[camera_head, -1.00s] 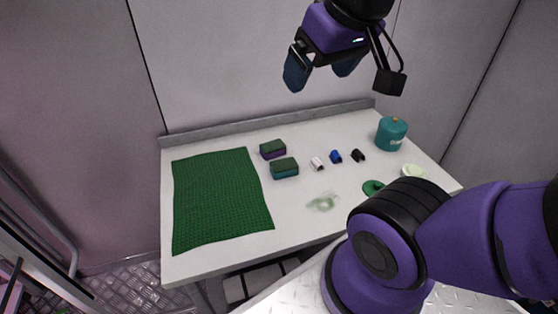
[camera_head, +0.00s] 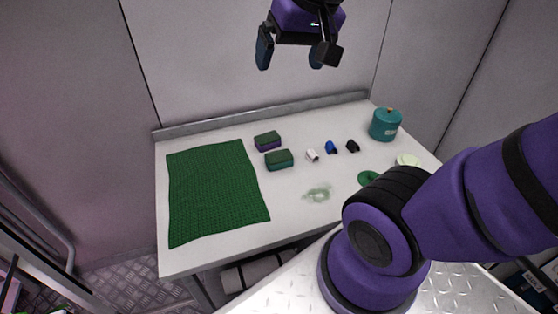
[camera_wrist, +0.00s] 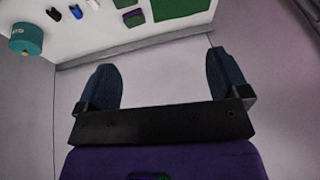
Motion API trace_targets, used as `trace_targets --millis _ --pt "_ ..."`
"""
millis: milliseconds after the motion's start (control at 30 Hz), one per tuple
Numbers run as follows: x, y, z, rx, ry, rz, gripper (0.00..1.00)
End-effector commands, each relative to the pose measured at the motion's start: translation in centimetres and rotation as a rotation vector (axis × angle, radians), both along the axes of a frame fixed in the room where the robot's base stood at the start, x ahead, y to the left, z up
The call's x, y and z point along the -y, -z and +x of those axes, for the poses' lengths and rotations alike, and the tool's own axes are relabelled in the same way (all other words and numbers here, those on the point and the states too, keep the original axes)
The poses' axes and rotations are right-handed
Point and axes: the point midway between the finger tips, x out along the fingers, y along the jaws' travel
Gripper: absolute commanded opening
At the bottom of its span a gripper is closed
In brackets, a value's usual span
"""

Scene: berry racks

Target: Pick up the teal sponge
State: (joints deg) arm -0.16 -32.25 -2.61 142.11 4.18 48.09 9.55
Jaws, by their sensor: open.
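The teal sponge (camera_head: 279,161) has a dark green top and lies on the white table, right of the green mat. In the wrist view a small green and teal block near the top edge looks like the same sponge (camera_wrist: 124,3). A similar purple sponge (camera_head: 267,141) with a green top lies just behind it; it also shows in the wrist view (camera_wrist: 134,18). My gripper (camera_head: 290,60) is open and empty, high above the back of the table. Its two dark blue fingers are wide apart in the wrist view (camera_wrist: 163,80).
The green mat (camera_head: 215,190) covers the table's left part. White (camera_head: 312,155), blue (camera_head: 331,147) and black (camera_head: 352,146) small items lie right of the sponges. A teal canister (camera_head: 385,124) stands at the back right. A greenish smear (camera_head: 317,194) marks the front. A raised ledge (camera_head: 260,115) runs along the back.

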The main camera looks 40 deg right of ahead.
Motion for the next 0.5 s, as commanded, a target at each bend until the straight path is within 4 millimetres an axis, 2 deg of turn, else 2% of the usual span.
trace_targets --millis 100,267,500 --pt "0.4 1.4 2.9 -0.050 0.112 0.068 0.94" --pt "1.2 3.6 6.6 -0.111 0.274 0.147 0.94" --pt "2.8 8.1 11.7 -0.196 0.533 0.238 0.94"
